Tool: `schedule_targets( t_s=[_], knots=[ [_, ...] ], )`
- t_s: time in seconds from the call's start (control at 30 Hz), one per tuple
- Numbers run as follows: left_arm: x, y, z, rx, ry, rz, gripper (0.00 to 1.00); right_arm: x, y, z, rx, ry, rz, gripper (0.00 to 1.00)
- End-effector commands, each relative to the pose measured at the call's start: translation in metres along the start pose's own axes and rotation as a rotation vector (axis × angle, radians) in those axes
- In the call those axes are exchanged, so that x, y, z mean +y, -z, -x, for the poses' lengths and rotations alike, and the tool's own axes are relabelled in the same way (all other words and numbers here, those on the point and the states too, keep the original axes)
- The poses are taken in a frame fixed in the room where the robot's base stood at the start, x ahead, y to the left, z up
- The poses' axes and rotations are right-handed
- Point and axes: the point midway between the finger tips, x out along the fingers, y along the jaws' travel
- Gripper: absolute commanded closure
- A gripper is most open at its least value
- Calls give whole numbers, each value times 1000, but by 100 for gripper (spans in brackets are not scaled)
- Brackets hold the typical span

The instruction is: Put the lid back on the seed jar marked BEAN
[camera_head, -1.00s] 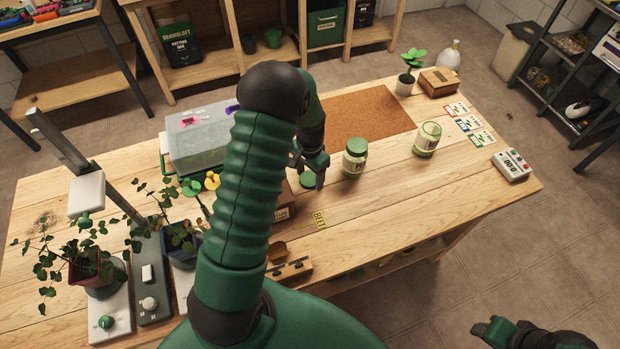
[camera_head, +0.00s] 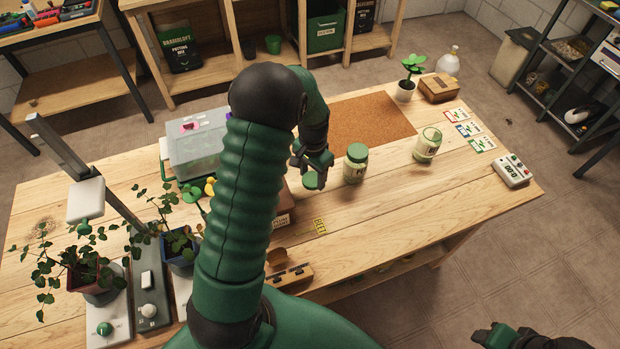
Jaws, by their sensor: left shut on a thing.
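A green lid (camera_head: 310,181) is at the fingers of my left gripper (camera_head: 316,175), which is shut on it, low over the middle of the table; whether the lid touches the wood is hard to tell. An open glass jar (camera_head: 427,146) with pale contents stands upright to the right, apart from the gripper. A second jar (camera_head: 356,165) with a green lid on stands between them, close to the gripper. The jar labels are too small to read. My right gripper (camera_head: 487,334) is at the lower right, away from the table; its jaw opening is unclear.
A brown cork mat (camera_head: 372,120) lies behind the jars. A potted seedling (camera_head: 405,88), seed packets (camera_head: 470,130) and a timer (camera_head: 513,170) are at the right. A yellow BEET tag (camera_head: 320,226) lies in front. My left arm hides part of the table's left middle.

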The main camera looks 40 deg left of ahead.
Motion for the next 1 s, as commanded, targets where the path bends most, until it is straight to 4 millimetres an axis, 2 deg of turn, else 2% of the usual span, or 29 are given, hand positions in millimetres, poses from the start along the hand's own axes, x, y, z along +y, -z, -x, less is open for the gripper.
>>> schedule_targets(
  t_s=[0.3,0.5,0.7,1.0],
  knots=[
    [86,2,6,-1,-1,-9,83,0,-2,-8,0,0,0,45],
    [130,3,10,-2,-1,-7,83,0,-2,-10,0,0,0,45],
    [148,3,12,-2,-1,-4,83,0,-3,-11,0,0,0,45],
    [149,3,13,-2,-1,-2,83,0,-3,-11,0,0,0,45]
  ],
)
